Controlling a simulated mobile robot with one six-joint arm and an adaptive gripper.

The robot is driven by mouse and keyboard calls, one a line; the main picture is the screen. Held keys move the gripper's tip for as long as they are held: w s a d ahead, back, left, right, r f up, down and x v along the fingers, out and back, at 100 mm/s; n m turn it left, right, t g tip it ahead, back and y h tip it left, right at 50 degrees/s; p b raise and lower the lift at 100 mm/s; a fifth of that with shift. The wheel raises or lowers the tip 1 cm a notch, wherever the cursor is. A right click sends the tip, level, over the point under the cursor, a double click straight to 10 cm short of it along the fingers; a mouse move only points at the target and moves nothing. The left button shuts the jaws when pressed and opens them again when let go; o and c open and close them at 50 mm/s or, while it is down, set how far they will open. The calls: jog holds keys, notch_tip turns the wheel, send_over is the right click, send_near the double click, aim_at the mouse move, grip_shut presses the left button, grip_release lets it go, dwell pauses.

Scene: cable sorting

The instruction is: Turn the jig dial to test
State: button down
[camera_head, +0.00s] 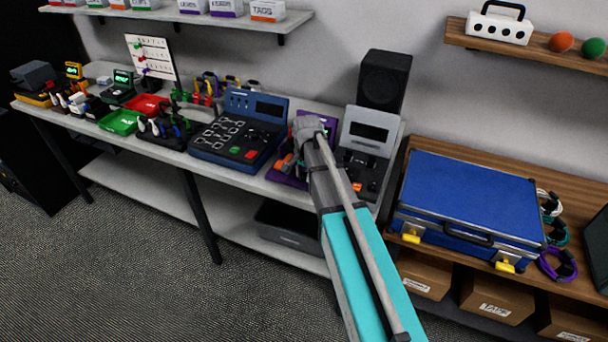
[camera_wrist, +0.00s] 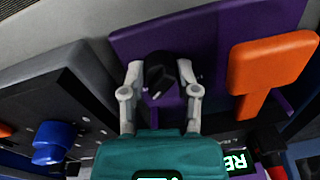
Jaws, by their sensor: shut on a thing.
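The jig is a purple fixture (camera_head: 284,179) on the white bench in the head view, partly hidden behind my arm. Its purple panel (camera_wrist: 210,40) fills the upper part of the wrist view. The black dial (camera_wrist: 160,68) stands out from this panel. My gripper (camera_wrist: 164,80) has one grey finger on each side of the dial and is shut on it. In the head view my gripper (camera_head: 308,128) is over the jig, and the dial is hidden there. Any dial marks are too small or covered to read.
An orange paddle-shaped part (camera_wrist: 270,62) stands close right of the dial. A blue knob (camera_wrist: 55,142) is at the lower left. A blue console (camera_head: 240,125) stands left of the jig, and a grey device with a screen (camera_head: 368,140) stands right of it.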

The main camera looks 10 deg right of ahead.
jog(key=shift+c, duration=1.7)
grip_release()
jog(key=shift+n, duration=0.4)
